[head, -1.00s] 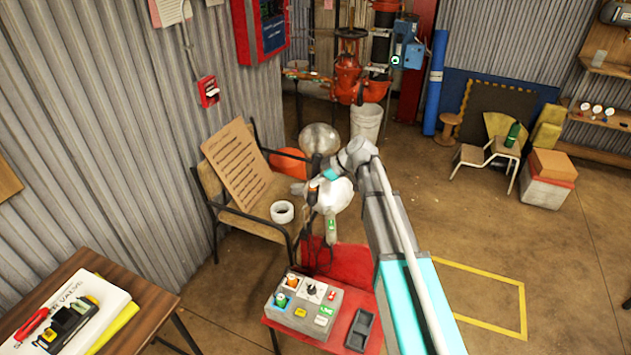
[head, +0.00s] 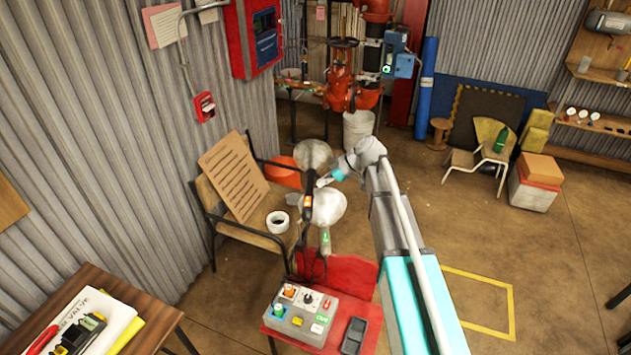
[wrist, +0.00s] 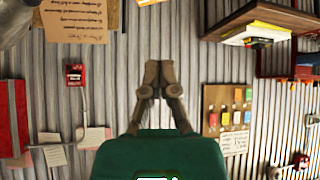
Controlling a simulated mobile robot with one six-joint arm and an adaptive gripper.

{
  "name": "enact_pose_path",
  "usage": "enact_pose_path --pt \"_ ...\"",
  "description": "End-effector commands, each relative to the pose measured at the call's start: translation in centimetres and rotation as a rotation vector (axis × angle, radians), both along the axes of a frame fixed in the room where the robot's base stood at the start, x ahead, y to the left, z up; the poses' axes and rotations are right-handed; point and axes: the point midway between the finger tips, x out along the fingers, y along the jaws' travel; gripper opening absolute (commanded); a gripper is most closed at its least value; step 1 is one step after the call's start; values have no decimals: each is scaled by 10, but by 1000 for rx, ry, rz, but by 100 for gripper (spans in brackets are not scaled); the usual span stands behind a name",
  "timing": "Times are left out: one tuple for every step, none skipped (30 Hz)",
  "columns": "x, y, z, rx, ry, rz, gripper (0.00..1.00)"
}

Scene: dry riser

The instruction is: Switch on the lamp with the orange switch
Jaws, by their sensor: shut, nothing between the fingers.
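The orange switch (head: 307,201) is a small orange patch on a dark upright body among the lamps. A grey, rounded lamp head (head: 313,154) is above it and a whiter one (head: 329,206) is just to its right. A green switch (head: 325,237) sits lower, below the white head. I cannot tell whether either lamp is lit. My gripper (head: 321,183) is shut and empty, just above and right of the orange switch, seemingly apart from it. In the wrist view my gripper (wrist: 153,78) has its fingertips together against the corrugated wall; no lamp shows clearly there.
Open floor lies to the right.

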Motion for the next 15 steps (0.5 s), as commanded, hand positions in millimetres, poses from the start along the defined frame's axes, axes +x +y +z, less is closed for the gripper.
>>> enact_pose_path --pt "-1 -5 9 0 0 -1 0" --pt "-1 -7 11 0 0 -1 0" --pt "-1 -10 14 0 0 -1 0" --pt "-2 -12 16 0 0 -1 0" --pt "-2 -15 18 0 0 -1 0" --pt "-2 -17 21 0 0 -1 0" --pt "-3 -19 22 0 0 -1 0" --pt "-3 -21 24 0 0 -1 0" --pt "-3 -23 26 0 0 -1 0" --pt "-3 -24 27 0 0 -1 0" --pt "-3 -26 27 0 0 -1 0" --pt "-4 -27 28 0 1 -1 0" --pt "-4 -28 29 0 1 -1 0" --pt "-4 -28 29 0 1 -1 0" --pt "-4 -29 30 0 0 0 0"
